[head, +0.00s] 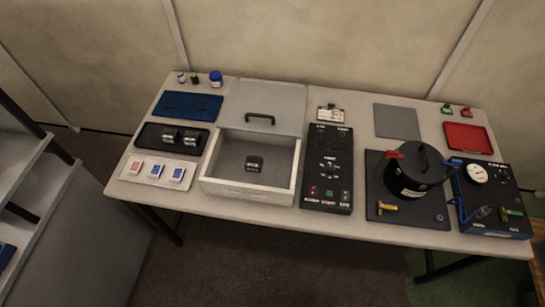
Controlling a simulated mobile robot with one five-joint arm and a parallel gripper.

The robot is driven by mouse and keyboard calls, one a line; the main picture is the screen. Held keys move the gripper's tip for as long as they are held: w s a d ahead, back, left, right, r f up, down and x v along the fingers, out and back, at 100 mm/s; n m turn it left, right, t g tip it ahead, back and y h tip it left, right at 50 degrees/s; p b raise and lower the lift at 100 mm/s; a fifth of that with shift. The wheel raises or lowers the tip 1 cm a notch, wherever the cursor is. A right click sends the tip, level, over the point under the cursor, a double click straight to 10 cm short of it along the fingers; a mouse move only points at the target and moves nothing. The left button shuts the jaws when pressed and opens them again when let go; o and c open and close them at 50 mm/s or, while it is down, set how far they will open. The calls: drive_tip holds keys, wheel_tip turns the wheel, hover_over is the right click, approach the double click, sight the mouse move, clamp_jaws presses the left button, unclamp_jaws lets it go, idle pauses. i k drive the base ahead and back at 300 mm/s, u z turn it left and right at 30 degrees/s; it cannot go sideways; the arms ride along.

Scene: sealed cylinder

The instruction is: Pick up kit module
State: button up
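The kit module cannot be told by name from this view. A small dark block with a pale label (254,163) sits alone on the floor of an open white box (295,182), near its middle. Two similar dark blocks (170,136) (191,138) sit side by side in a black tray (151,130) at the left. The box's lid (270,97), with a dark handle, lies back behind it. My gripper is not in view.
A pale tray (150,178) holds red and blue cards. A blue mat (186,104) and small jars (215,79) lie behind. A black control panel (317,189), a black cylinder (408,188), a gauge box (490,205) and a red tray (468,138) stand rightward. A grey mat (398,120) is bare.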

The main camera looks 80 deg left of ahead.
sight(253, 164)
drive_tip(key=u, duration=1.9)
drive_tip(key=k, duration=0.15)
drive_tip(key=u, duration=2.35)
drive_tip(key=i, duration=1.05)
drive_tip(key=u, duration=0.25)
